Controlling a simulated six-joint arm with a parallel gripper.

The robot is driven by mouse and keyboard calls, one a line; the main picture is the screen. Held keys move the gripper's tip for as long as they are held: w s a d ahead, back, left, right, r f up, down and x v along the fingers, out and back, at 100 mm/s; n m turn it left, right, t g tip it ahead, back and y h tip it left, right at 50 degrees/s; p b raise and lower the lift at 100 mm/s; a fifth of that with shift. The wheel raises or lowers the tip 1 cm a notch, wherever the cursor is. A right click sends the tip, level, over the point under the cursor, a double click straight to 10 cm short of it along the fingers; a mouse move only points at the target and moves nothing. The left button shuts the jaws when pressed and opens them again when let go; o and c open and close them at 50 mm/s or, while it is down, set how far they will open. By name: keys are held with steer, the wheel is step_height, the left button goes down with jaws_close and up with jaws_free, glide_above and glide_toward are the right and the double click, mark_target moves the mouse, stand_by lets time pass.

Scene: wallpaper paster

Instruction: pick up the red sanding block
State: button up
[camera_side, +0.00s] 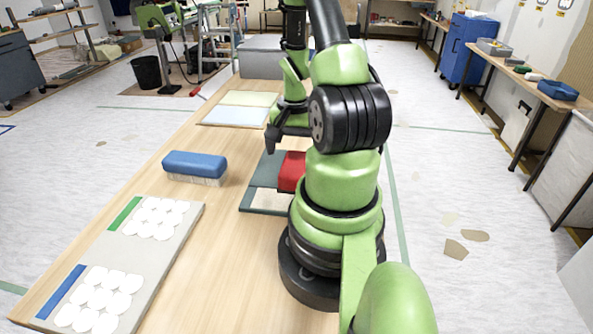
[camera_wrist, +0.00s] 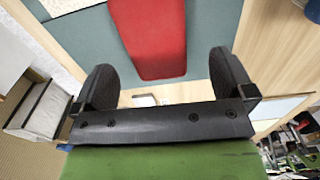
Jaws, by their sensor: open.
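The red sanding block (camera_side: 291,171) lies on a dark grey-green mat (camera_side: 264,168) on the wooden table, partly hidden by my arm in the side view. In the wrist view the red block (camera_wrist: 152,35) shows at the top middle, with its near end between the lines of my two fingers. My gripper (camera_wrist: 165,75) is open, with one black finger to each side and nothing between them. In the side view my gripper (camera_side: 279,142) is just beyond the block and partly hidden by my arm. I cannot tell its exact height above the mat.
A blue block with a pale underside (camera_side: 195,167) stands left of the mat. A grey board (camera_side: 128,245) with white discs and green and blue strips lies at the front left. Pale sheets (camera_side: 236,115) and a grey box (camera_side: 259,60) are farther back. Bare table lies between them.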

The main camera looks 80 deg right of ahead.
mark_target(297, 162)
steer(key=shift+s+a+f, duration=0.1)
steer(key=shift+a+f, duration=0.05)
steer(key=shift+f, duration=1.3)
steer(key=shift+s+a+f, duration=0.1)
steer(key=shift+a+f, duration=0.05)
steer(key=shift+f, duration=1.3)
steer(key=c, duration=1.1)
